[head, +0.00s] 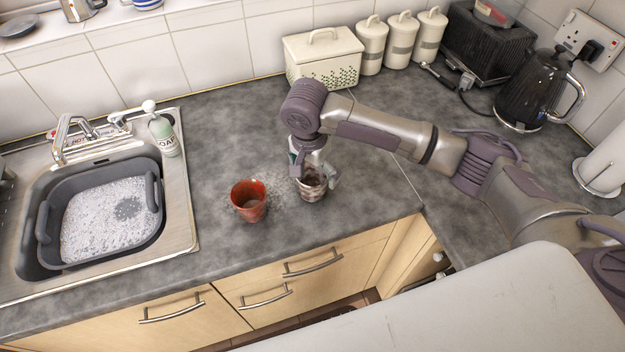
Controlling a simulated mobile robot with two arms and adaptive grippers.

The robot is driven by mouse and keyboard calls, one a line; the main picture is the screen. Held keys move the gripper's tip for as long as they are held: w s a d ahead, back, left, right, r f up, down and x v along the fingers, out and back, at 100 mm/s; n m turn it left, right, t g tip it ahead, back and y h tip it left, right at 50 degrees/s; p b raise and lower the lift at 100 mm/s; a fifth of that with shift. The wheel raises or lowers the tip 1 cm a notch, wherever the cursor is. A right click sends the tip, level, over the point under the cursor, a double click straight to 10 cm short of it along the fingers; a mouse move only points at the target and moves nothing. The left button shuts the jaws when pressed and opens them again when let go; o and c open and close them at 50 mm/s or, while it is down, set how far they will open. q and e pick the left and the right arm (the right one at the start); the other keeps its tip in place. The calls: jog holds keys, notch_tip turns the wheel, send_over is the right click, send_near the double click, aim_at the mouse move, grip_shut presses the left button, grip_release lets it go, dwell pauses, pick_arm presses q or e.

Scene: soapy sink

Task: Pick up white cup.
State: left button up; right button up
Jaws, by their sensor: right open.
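A whitish cup (311,189) with brown marks stands upright on the grey counter, in the middle of the head view. My right gripper (315,175) is right at this cup, pointing down, with its fingers apart around or beside the rim. I cannot tell if they touch the cup. The gripper hides part of the cup's top. A red-orange cup (248,204) stands just to the left, apart from the gripper. My left gripper is not in view.
A sink holds a grey basin (155,215) of suds at the left, with a soap bottle (163,135) behind it. A cream bread bin (324,62), canisters (402,42) and a black kettle (536,92) stand at the back. The counter between sink and red cup is clear.

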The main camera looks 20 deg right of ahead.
aim_at(313, 180)
notch_tip(313, 180, down, 4)
jog(key=shift+w+f+p, duration=0.15)
jog(key=shift+f+p, duration=0.05)
jog(key=shift+p, duration=0.35)
jog(key=shift+c, duration=0.3)
jog(key=c, duration=1.2)
